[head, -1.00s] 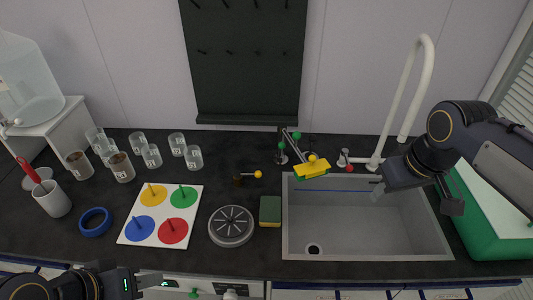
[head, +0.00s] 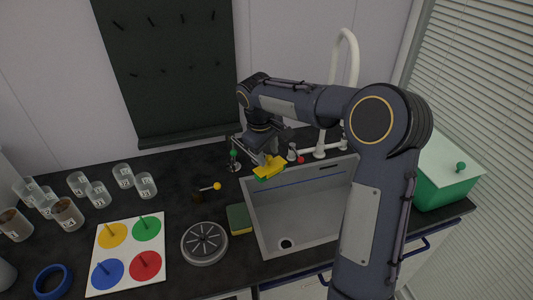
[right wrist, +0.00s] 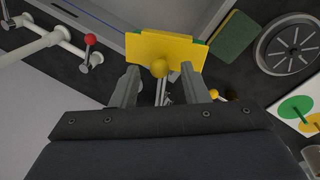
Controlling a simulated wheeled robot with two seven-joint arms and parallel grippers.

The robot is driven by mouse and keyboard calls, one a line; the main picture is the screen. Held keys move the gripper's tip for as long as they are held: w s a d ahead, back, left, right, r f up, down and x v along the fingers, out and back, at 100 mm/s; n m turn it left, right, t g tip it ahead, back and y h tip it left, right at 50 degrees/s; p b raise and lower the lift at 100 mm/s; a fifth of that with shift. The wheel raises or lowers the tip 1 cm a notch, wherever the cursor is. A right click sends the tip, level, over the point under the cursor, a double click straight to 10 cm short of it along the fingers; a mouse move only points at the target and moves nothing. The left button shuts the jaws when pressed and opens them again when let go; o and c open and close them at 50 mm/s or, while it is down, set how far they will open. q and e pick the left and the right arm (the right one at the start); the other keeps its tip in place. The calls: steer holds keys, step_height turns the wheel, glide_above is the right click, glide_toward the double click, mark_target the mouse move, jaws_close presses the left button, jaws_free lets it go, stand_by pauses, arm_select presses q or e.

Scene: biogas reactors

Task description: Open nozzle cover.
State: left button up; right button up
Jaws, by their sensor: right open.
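The gripper also shows in the head view (head: 260,152), just behind the cover. Its hand hides most of the nozzle's stem. My left gripper is out of view.
The sink (head: 300,212) lies below, with a white faucet (head: 348,50) and a red-knobbed valve (head: 300,159) behind it. A sponge (head: 239,219), a round grey disc (head: 205,242) and a yellow-knobbed lever (head: 217,186) are at left. A green box (head: 440,185) stands right.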

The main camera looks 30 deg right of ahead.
mark_target(273, 166)
steer(key=shift+d+f, duration=0.15)
steer(key=shift+f, duration=0.4)
steer(key=shift+c, duration=0.3)
jaws_close()
steer(key=s+t+b, duration=0.1)
steer(key=t+b, duration=0.2)
steer(key=b, duration=0.4)
steer(key=s+t+b, duration=0.2)
steer(key=t+b, duration=0.1)
steer(key=b, duration=0.4)
steer(key=s+m+t+y+b, duration=0.1)
steer(key=t+b, duration=0.1)
steer(key=b, duration=0.5)
steer(key=shift+s+d+f+t+b, duration=0.3)
steer(key=shift+d+f+t+b, duration=0.05)
steer(key=shift+f+t, duration=0.05)
steer(key=shift+s+d+f+m+t+b, duration=0.1)
steer(key=shift+s+f+m+t+b, duration=0.35)
steer(key=shift+t+b, duration=2.35)
steer(key=shift+s+d+f+t+b, duration=0.1)
steer(key=shift+s+f+t+b, duration=0.45)
steer(key=shift+b, duration=4.7)
steer(key=shift+s+d+r+m+t+b, duration=0.2)
steer(key=shift+s+t+b, duration=0.9)
steer(key=shift+b, duration=2.95)
steer(key=shift+w+a+f+t, duration=0.1)
steer(key=shift+w+t, duration=0.15)
steer(key=shift+w, duration=0.05)
